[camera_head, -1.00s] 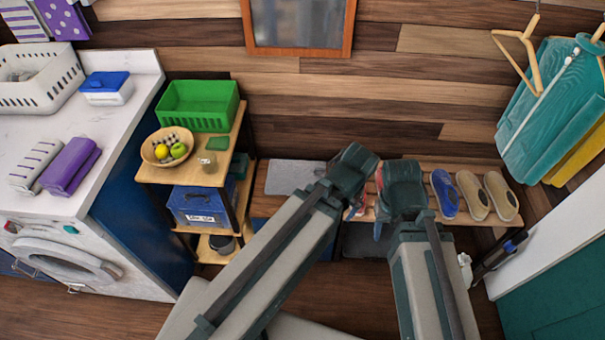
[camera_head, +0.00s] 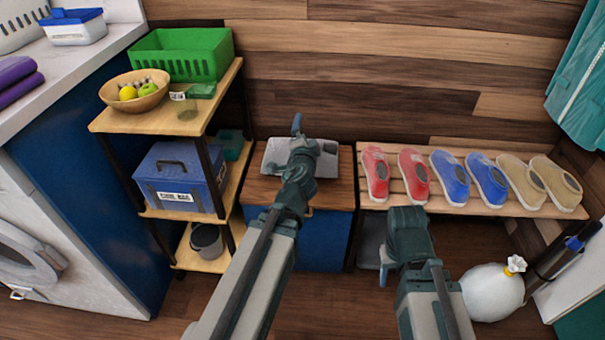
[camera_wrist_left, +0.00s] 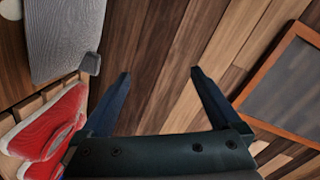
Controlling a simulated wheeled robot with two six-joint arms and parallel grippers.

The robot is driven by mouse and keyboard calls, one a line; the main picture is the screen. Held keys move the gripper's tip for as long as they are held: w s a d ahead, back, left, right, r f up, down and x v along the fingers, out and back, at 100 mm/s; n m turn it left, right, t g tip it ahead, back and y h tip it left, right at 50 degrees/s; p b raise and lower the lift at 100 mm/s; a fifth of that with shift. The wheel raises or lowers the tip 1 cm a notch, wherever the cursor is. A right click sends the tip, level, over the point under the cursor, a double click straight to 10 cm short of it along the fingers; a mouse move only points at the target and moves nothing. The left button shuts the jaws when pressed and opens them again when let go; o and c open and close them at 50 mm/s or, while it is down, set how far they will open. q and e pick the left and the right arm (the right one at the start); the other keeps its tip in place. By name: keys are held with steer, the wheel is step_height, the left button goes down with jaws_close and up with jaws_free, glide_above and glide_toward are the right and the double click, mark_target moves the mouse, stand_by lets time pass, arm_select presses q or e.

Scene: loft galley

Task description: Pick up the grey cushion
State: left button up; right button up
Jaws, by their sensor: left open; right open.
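The grey cushion (camera_head: 326,163) lies flat on the wooden top of a low blue cabinet (camera_head: 325,240) against the wall. My left gripper (camera_head: 297,125) overlaps the cushion in the head view and hides its middle part. In the left wrist view the grey cushion (camera_wrist_left: 65,35) is at the upper left, outside the fingers. There my left gripper (camera_wrist_left: 160,72) is open with nothing between its fingers. My right gripper (camera_head: 386,268) is lower and to the right, in front of the shoe rack, and is open; its fingers show only partly.
A slatted rack (camera_head: 400,200) with red, blue and tan shoes stands right of the cabinet. A shelf cart (camera_head: 215,130) with a green basket (camera_head: 182,55) and a blue box (camera_head: 180,178) stands left. A white sack (camera_head: 492,292) sits on the floor at right.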

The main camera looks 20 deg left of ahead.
arm_select(q)
step_height(320, 180, down, 8)
steer(key=m+t+h+b, duration=0.25)
steer(key=m+b, duration=0.25)
steer(key=b, duration=0.4)
steer(key=m+h+b, duration=0.4)
steer(key=b, duration=0.2)
glide_toward(326, 151)
steer(key=s, duration=0.1)
steer(key=s+r, duration=0.1)
steer(key=s, duration=0.1)
steer(key=shift+a+r, duration=0.2)
steer(key=shift+a, duration=0.15)
steer(key=shift+d+f+m+h, duration=0.1)
steer(key=shift+f+m+h, duration=0.15)
steer(key=shift+f+m, duration=0.15)
steer(key=shift+w+d, duration=0.15)
steer(key=shift+w, duration=1.25)
steer(key=shift+w+d, duration=0.2)
steer(key=shift+w, duration=1.2)
steer(key=shift+w+d, duration=0.15)
steer(key=shift+w, duration=1.3)
arm_select(e)
step_height(326, 151, down, 18)
arm_select(q)
steer(key=shift+w+d+f, duration=0.15)
steer(key=shift+w, duration=2.45)
jaws_close()
arm_select(e)
steer(key=shift+f, duration=0.2)
